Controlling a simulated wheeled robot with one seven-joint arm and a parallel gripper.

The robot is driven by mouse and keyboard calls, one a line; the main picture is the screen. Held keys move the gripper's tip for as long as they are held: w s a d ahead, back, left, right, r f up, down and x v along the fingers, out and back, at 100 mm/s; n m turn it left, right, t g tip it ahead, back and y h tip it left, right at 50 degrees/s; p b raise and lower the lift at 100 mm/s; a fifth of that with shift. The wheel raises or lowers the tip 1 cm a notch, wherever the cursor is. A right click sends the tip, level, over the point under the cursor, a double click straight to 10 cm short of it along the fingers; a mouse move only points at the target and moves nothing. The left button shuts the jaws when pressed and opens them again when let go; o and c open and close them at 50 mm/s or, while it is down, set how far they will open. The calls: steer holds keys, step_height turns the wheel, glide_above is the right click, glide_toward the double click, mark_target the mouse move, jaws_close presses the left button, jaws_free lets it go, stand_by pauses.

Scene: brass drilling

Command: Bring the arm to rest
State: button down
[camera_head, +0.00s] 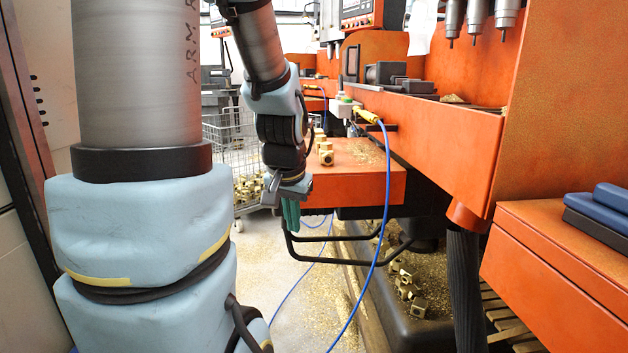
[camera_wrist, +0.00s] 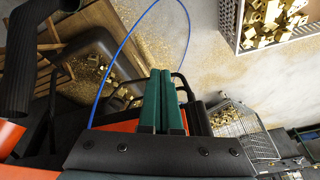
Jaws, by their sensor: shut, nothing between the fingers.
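My arm hangs down at the left and centre of the head view. My gripper (camera_head: 290,213) points downward, just left of the orange machine table (camera_head: 370,183). In the wrist view my gripper (camera_wrist: 160,75) shows two green fingers pressed side by side with nothing between them. Below the fingertips are the floor and a dark chip tray with brass pieces. The gripper holds nothing in either view.
Brass blocks (camera_head: 326,156) sit on the machine table's left end. A wire cart (camera_head: 232,150) with brass parts stands behind my gripper. A blue hose (camera_head: 385,215) hangs in a loop at the right. A dark tray (camera_head: 440,335) with brass pieces lies below. Floor at centre is open.

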steer(key=s+a+f+n+g+p, duration=0.2)
steer(key=s+f+n, duration=0.1)
steer(key=s, duration=0.5)
step_height(320, 180, up, 21)
steer(key=p, duration=2)
steer(key=shift+w+a, duration=0.2)
steer(key=shift+w, duration=0.15)
steer(key=shift+f, duration=0.1)
